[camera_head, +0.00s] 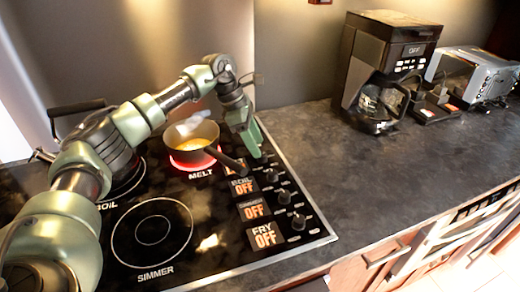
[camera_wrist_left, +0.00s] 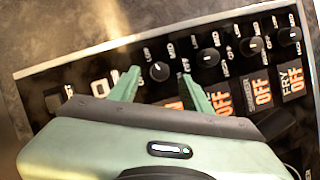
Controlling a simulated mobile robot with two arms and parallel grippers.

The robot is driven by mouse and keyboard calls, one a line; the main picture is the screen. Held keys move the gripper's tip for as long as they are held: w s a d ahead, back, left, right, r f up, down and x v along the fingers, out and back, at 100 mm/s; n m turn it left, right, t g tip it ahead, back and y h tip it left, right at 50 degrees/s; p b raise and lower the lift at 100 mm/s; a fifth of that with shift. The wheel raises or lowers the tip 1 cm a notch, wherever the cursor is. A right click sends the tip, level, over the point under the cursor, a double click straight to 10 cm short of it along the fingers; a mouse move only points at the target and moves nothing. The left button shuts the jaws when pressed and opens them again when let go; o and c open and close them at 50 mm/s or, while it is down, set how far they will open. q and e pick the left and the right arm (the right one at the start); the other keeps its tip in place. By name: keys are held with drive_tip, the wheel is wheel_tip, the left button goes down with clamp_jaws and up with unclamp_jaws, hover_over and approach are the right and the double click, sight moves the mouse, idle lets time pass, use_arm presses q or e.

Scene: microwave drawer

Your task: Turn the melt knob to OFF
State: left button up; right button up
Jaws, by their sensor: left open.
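The melt knob (camera_wrist_left: 160,71) is the leftmost black knob in the wrist view. My left gripper (camera_wrist_left: 157,86) is open, with one green finger on each side of this knob; whether they touch it I cannot tell. In the head view the left gripper (camera_head: 260,148) is at the far end of the knob row and hides most of the melt knob. The melt burner (camera_head: 193,162) glows red under a small pan (camera_head: 192,137) with yellow contents. The melt display (camera_head: 236,166) is partly covered by the pan's handle. My right gripper is out of view.
The boil knob (camera_head: 272,175), simmer knob (camera_head: 284,196) and fry knob (camera_head: 298,221) continue the row toward the front, beside displays reading OFF. The pan's dark handle (camera_head: 228,161) reaches close to the gripper. A coffee maker (camera_head: 385,75) stands at back right; the counter (camera_head: 340,160) between is clear.

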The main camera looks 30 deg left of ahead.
use_arm(q)
drive_tip(key=shift+x, duration=1.75)
drive_tip(key=shift+c, duration=0.3)
clamp_jaws()
